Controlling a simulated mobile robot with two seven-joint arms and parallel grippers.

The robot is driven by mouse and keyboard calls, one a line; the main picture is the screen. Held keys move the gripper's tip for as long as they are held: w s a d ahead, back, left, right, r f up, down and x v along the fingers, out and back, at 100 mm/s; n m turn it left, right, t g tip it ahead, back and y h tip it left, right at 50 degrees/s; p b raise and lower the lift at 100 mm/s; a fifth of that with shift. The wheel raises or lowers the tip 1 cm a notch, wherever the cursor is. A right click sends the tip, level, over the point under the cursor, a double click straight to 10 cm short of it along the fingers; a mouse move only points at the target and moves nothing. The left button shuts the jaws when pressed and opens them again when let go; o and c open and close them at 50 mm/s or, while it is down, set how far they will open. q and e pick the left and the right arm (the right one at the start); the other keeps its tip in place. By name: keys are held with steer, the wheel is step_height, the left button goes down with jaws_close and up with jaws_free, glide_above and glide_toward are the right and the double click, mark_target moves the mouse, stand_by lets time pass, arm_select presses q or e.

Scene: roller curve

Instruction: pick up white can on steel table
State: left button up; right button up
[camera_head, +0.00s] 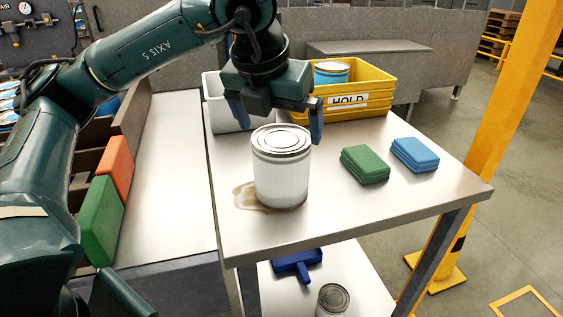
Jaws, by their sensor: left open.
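The white can (281,172) with a silver lid stands upright on the steel table (330,221). A brown stain spreads on the tabletop at its left base. My left gripper (277,130) is above and behind the can, with its two blue fingers pointing down. The fingers are open, one toward each side of the can's upper part in the picture. I cannot tell whether they touch the can. My right gripper is not in view.
A yellow bin (374,84) marked HOLD contains a can, with a white bin (213,113) beside it. Green cloths (364,164) and blue cloths (415,154) lie right of the can. A lower shelf holds another can (332,300). A yellow post (506,110) stands right.

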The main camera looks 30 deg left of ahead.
arm_select(q)
steer(key=p+x, duration=0.1)
steer(key=x, duration=0.6)
steer(key=shift+f+p, duration=0.35)
steer(key=shift+f, duration=0.05)
steer(key=c, duration=0.9)
